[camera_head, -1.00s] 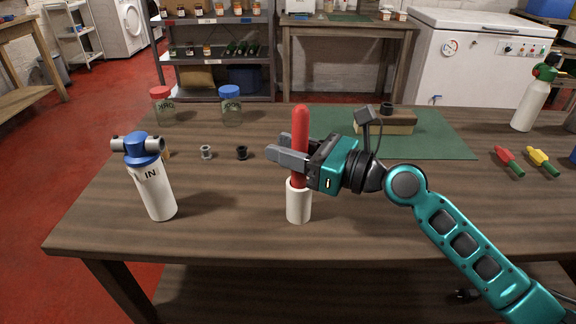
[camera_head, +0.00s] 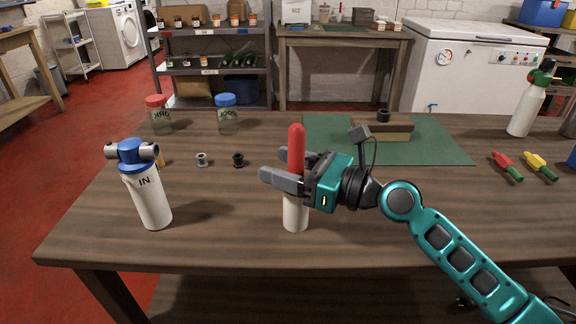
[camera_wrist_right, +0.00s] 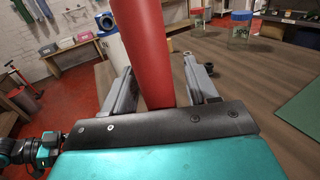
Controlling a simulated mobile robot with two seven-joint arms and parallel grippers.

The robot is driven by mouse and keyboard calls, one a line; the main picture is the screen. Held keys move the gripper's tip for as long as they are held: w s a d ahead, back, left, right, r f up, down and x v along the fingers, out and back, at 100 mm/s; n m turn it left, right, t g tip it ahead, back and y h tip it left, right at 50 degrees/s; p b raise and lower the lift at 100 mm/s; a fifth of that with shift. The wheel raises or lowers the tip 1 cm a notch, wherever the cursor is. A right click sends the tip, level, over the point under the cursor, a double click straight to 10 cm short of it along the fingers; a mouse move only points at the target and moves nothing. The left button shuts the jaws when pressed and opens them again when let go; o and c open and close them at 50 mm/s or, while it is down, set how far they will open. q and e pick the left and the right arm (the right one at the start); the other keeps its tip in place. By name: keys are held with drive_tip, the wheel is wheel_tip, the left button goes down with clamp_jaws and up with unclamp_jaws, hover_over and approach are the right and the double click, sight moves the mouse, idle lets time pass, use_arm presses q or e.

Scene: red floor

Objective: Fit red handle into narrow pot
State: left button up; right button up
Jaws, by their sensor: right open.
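The red handle (camera_head: 296,146), a long rod with a rounded top, stands upright above the narrow white pot (camera_head: 295,215) on the wooden table. Its lower part and the pot's rim are hidden behind my right gripper (camera_head: 287,168), so I cannot see how deep the handle sits. The right gripper is open, low at the pot's top, with one finger on each side of the handle. In the right wrist view the handle (camera_wrist_right: 148,50) stands between the parted fingers, with a gap visible on its right side.
A white bottle with a blue valve top (camera_head: 147,190) stands left. Two small spools (camera_head: 238,160) and lidded jars (camera_head: 227,118) are behind. A green mat (camera_head: 440,145) with a block (camera_head: 385,133) lies back right. Red and yellow connectors (camera_head: 507,166) lie at right.

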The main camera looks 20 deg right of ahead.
drive_tip(key=shift+r, duration=0.25)
drive_tip(key=b+v, duration=0.1)
drive_tip(key=v, duration=1.1)
drive_tip(key=shift+f, duration=0.1)
